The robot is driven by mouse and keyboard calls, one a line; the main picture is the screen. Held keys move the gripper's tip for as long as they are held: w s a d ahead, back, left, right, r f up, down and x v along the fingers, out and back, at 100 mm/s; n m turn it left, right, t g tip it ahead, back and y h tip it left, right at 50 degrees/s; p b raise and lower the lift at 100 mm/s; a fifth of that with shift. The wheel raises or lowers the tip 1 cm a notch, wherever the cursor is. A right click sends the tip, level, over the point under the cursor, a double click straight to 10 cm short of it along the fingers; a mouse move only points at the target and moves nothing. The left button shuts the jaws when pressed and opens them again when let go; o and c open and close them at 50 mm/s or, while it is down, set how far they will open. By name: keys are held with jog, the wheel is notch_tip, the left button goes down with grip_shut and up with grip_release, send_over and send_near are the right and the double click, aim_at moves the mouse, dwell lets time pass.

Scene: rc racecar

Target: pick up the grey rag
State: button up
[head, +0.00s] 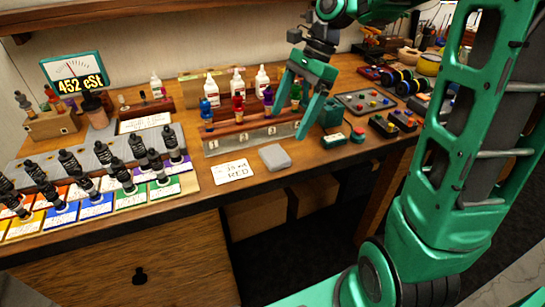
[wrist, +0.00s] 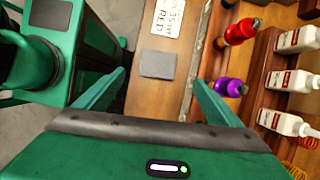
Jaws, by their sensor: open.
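The grey rag (head: 275,157) is a small folded, flat rectangle on the wooden workbench (head: 330,160), close to its front edge. In the wrist view the rag (wrist: 157,64) lies between and beyond my two fingers. My gripper (head: 291,112) is open and empty, with its green fingers pointing down above the bottle rack, behind the rag and a little to its right. The gripper also shows in the wrist view (wrist: 158,85). Nothing covers the rag in either view.
A white card marked RED (head: 234,172) lies left of the rag. The rack (head: 255,136) with colored bottles stands just behind it. A small green-and-white device (head: 334,141) is to the right. Several black bottles stand on colored cards at left.

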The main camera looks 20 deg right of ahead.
aim_at(275, 154)
jog(key=x, duration=1)
jog(key=shift+s+d, duration=0.1)
jog(key=shift+c, duration=0.5)
jog(key=c, duration=1)
